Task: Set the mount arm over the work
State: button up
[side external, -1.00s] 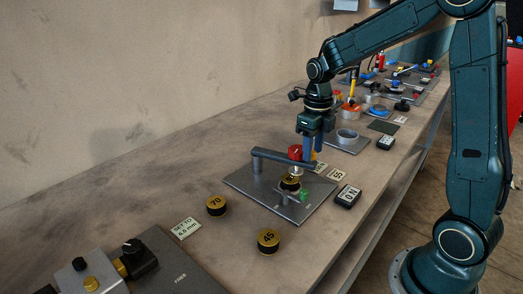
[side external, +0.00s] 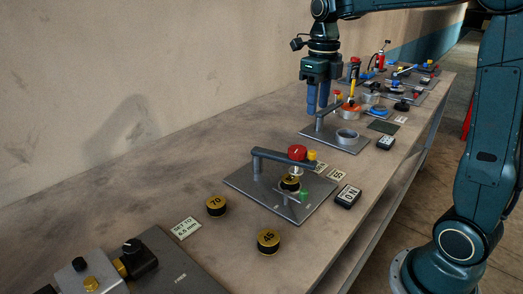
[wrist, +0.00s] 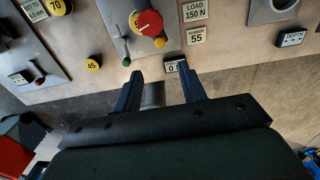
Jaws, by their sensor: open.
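The mount arm (side external: 275,156) is a dark grey bar on a post at the left rear of a grey plate (side external: 250,186). It reaches right, over a black-and-gold weight (side external: 290,183) standing on the plate. A red knob (side external: 298,152) and a yellow cap (side external: 311,156) sit at its free end; the wrist view shows the knob (wrist: 147,22) and cap (wrist: 160,42). A small green knob (side external: 304,196) is low on the plate. My gripper (side external: 317,106) is open, empty and raised behind the mount arm, apart from it. Its fingers (wrist: 160,72) also show in the wrist view.
Weights marked 70 (side external: 216,205) and 45 (side external: 268,241) lie on the bench left and in front of the plate. A black display (side external: 348,196) is at right. Another plate with a ring (side external: 347,137) stands behind. Bare bench lies along the wall.

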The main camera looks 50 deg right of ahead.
jog(key=shift+r, duration=0.4)
jog(key=c, duration=0.7)
jog(key=shift+d+f+n, duration=0.1)
jog(key=shift+d+n, duration=0.05)
jog(key=shift+n, duration=0.15)
grip_shut()
jog(key=d+f+n+y, duration=0.2)
jog(key=d+f+n, duration=0.2)
jog(key=d+n, duration=0.5)
jog(key=n, duration=0.8)
jog(key=shift+d+y, duration=0.15)
jog(key=shift+y, duration=0.25)
